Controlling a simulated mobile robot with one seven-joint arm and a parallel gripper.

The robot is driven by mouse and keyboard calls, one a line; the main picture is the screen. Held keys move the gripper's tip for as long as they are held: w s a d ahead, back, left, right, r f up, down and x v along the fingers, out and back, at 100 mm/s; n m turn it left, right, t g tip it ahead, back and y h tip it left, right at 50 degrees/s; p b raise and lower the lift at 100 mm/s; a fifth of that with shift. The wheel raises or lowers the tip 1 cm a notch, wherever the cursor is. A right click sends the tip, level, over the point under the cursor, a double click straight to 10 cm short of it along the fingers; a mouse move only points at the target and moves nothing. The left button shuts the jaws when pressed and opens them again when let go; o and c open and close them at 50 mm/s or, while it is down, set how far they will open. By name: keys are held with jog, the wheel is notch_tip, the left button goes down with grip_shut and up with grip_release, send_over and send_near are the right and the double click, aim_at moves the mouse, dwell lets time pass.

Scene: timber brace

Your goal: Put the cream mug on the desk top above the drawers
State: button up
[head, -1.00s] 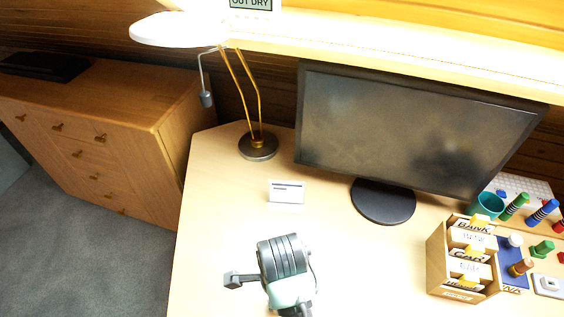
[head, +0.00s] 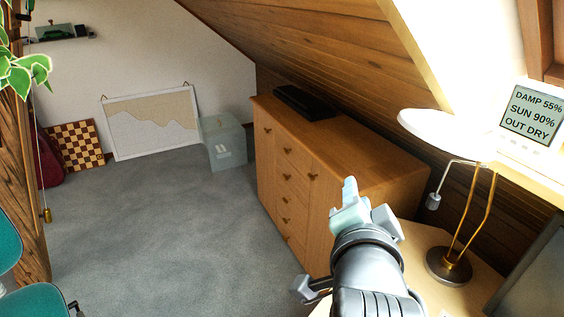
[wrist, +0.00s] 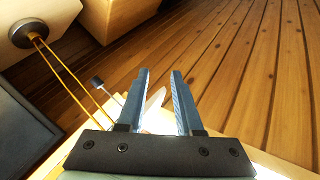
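No cream mug shows in either current view. The pale wooden desk top (head: 482,290) shows at the lower right of the head view; no drawers under it are in view. A brown wooden cabinet with drawers (head: 325,195) stands beyond it, against the sloped wall. My gripper (head: 350,190) is raised in front of the cabinet in the head view. In the wrist view my gripper (wrist: 159,72) has its two fingers apart, with nothing held between them.
A desk lamp (head: 450,265) with a white shade and brass rods stands on the desk, right of my arm. The dark monitor (head: 535,275) is at the right edge. A translucent bin (head: 223,142) and a framed board (head: 150,122) stand far back. Grey carpet (head: 165,230) is open at left.

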jog(key=s+a+r+n+t+y, duration=0.1)
jog(key=a+r+n+t, duration=0.2)
jog(key=r, duration=0.5)
jog(key=s+a+r+n+t, duration=0.1)
jog(key=a+r+n+t, duration=0.25)
jog(key=r, duration=0.55)
jog(key=s+a+r+n+t+y, duration=0.1)
jog(key=s+a+r+n+t, duration=0.2)
jog(key=s+r, duration=0.2)
jog(key=s+a+r+n+t+y, duration=0.2)
jog(key=s+a+r+n+t, duration=0.1)
jog(key=r, duration=0.6)
jog(key=shift+s+a+n, duration=0.45)
jog(key=shift+s, duration=0.4)
